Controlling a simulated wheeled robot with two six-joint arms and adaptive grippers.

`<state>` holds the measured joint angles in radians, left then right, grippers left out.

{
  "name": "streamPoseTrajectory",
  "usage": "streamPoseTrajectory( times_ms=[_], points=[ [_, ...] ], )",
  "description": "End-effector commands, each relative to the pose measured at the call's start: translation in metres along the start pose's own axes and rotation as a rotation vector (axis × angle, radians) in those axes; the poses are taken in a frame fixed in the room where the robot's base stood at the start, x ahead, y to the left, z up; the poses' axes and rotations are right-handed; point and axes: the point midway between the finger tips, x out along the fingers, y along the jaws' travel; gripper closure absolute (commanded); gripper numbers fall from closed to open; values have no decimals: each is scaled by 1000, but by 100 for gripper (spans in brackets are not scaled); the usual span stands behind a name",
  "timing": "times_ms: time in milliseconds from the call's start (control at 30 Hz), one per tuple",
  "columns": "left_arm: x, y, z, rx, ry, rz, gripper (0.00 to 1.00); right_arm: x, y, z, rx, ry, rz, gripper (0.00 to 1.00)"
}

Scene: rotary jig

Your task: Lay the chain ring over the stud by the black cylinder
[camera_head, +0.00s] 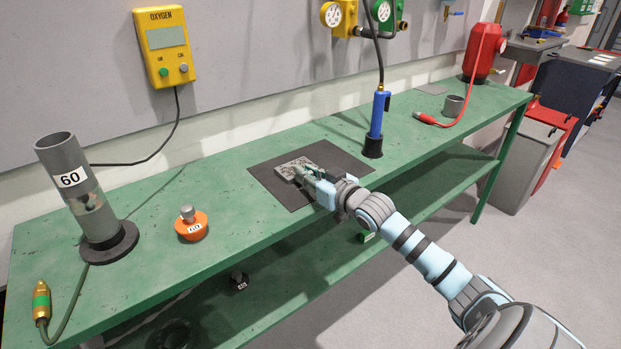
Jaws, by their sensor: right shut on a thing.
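My right gripper (302,172) reaches in from the right, low over the dark mat (333,156) on the green bench. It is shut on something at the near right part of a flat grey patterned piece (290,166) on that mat. What it holds is too small and too covered to make out. I cannot make out the chain ring, the stud or the black cylinder by the gripper. My left gripper is not in view.
A blue tool (377,118) stands upright on a black base behind the mat. An orange weight (191,226) and a grey tube (78,188) marked 60 stand at the left. A grey cup (453,106) stands right.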

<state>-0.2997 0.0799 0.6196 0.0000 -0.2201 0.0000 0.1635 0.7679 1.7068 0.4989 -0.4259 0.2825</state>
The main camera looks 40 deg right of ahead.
Motion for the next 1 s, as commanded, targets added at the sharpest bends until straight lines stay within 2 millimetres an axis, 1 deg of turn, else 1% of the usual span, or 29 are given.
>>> streamPoseTrajectory(
  times_ms=[133, 267, 367, 600, 700, 800, 833, 900, 1000],
  points=[
    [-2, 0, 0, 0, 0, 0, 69, -1, 0, -4, 0, -1, 0, 100],
    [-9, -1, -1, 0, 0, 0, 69, -3, 0, -22, -3, 0, 0, 100],
    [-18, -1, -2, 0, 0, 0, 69, -7, 0, -48, -4, 3, 0, 100],
    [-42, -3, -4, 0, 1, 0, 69, -21, 0, -140, -3, 4, 1, 100],
    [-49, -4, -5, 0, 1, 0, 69, -25, 0, -170, -2, 3, 0, 100],
    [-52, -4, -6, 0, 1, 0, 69, -28, 0, -188, 0, 1, 0, 100],
    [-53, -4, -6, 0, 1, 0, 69, -29, 0, -192, 1, 1, 0, 100],
    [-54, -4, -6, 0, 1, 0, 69, -29, 0, -197, 1, 0, 0, 100],
    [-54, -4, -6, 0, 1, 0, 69, -30, 0, -198, 1, -2, 0, 100]
  ],
)
